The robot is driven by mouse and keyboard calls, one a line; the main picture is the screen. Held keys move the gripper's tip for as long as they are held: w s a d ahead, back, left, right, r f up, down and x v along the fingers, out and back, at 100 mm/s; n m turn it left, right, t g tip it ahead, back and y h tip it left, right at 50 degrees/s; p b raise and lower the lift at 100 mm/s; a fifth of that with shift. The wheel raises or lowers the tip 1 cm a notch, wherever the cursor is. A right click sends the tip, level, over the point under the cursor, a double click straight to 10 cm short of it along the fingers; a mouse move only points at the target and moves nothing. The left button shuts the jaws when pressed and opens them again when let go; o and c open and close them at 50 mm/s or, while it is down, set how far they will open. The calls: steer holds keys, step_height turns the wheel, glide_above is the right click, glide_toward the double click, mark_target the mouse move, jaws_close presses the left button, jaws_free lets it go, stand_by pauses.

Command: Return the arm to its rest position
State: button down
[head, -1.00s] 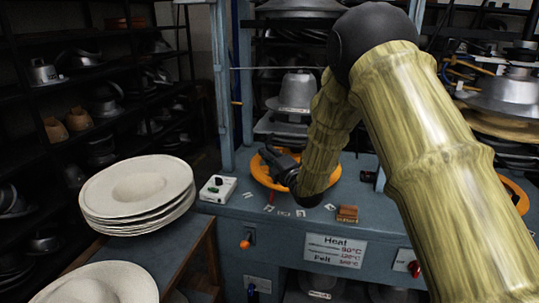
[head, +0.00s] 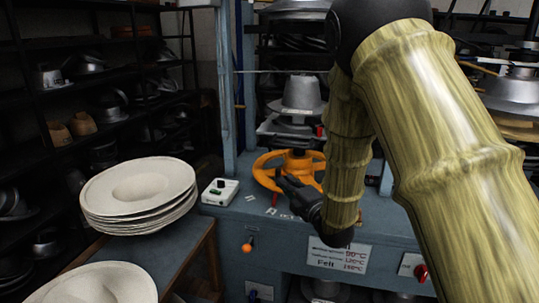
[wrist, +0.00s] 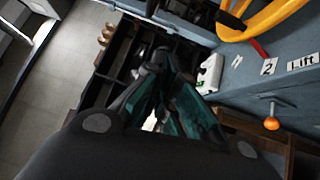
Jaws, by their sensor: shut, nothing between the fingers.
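My arm, with a bamboo-like surface, reaches across the right half of the head view and bends down. My gripper (head: 279,182) is black and shut with nothing in it. It is in front of the orange handwheel (head: 268,160) on the blue press bench, and the picture does not show them touching. In the wrist view, the fingers of my gripper (wrist: 158,62) come together near the middle. There the orange wheel (wrist: 262,22) is at the upper right, apart from the fingers.
A white control box (head: 220,191) sits on the bench left of the wheel. An orange-knobbed lever (head: 247,246) is on the bench front. Stacked pale hats (head: 140,188) stand at left, with another pale hat (head: 100,284) below. A metal hat form (head: 301,95) stands above the wheel.

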steer(key=s+d+f+m+g+h, duration=0.2)
steer(key=s+d+f+m, duration=0.3)
steer(key=f, duration=0.6)
steer(key=s+d+f+m+g+h, duration=0.1)
steer(key=s+f+m+g+h, duration=0.2)
steer(key=s+f, duration=0.6)
steer(key=s+d+f+m+g+h, duration=0.1)
steer(key=s+d+f+m+g, duration=0.3)
steer(key=f, duration=0.8)
steer(key=s+d+f+m+g+h, duration=0.1)
steer(key=s+f+m, duration=0.3)
steer(key=s, duration=0.7)
steer(key=s+d+f+m+g, duration=0.1)
steer(key=s+f+m+g, duration=0.3)
steer(key=s, duration=0.7)
steer(key=s+d+f+m+g+h, duration=0.1)
steer(key=s+f+m+g, duration=0.2)
steer(key=s+f, duration=0.4)
steer(key=s+m, duration=0.1)
steer(key=s, duration=0.4)
steer(key=shift+f+h, duration=0.15)
steer(key=shift+h, duration=0.15)
steer(key=shift+d, duration=0.1)
